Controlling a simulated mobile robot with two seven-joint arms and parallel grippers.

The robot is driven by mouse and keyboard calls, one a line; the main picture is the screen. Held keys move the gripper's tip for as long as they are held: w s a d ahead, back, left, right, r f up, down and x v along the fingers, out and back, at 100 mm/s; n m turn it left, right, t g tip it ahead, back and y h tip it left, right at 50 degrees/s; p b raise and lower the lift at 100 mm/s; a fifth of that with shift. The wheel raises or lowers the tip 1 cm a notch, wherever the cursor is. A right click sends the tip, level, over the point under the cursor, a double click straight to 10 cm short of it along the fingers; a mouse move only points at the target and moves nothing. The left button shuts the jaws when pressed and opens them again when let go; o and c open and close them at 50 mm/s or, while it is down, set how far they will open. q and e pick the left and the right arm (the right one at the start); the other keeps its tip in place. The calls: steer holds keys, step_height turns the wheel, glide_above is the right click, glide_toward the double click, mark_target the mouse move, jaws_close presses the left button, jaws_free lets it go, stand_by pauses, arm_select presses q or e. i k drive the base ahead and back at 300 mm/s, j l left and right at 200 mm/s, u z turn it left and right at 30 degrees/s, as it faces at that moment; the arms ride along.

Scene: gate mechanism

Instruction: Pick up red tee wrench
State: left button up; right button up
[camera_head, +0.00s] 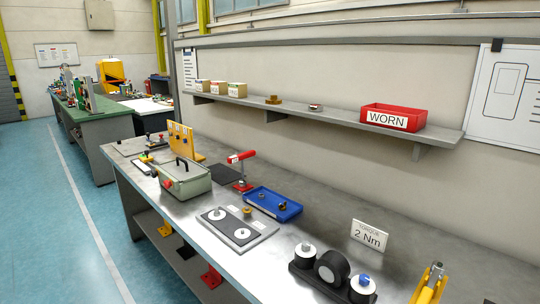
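The red tee wrench (242,158) stands upright on the workbench (330,236), in a red base or foot at its lower end. Its red crossbar is at the top, with a small white label on it. It stands between the grey-green box and the blue tray, near a dark mat. Neither of my grippers shows in the head view.
A grey-green box (183,180) with a black handle stands left of the wrench. A blue tray (273,204) with small parts lies to its right. A grey plate (238,228) lies in front. A shelf (320,113) with a red WORN bin (393,117) runs above.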

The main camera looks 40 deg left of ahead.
mark_target(242, 183)
steer(key=i+j+z, duration=0.15)
steer(key=j, duration=0.9)
steer(key=j+z, duration=0.15)
steer(key=j, duration=0.9)
steer(key=i, duration=0.05)
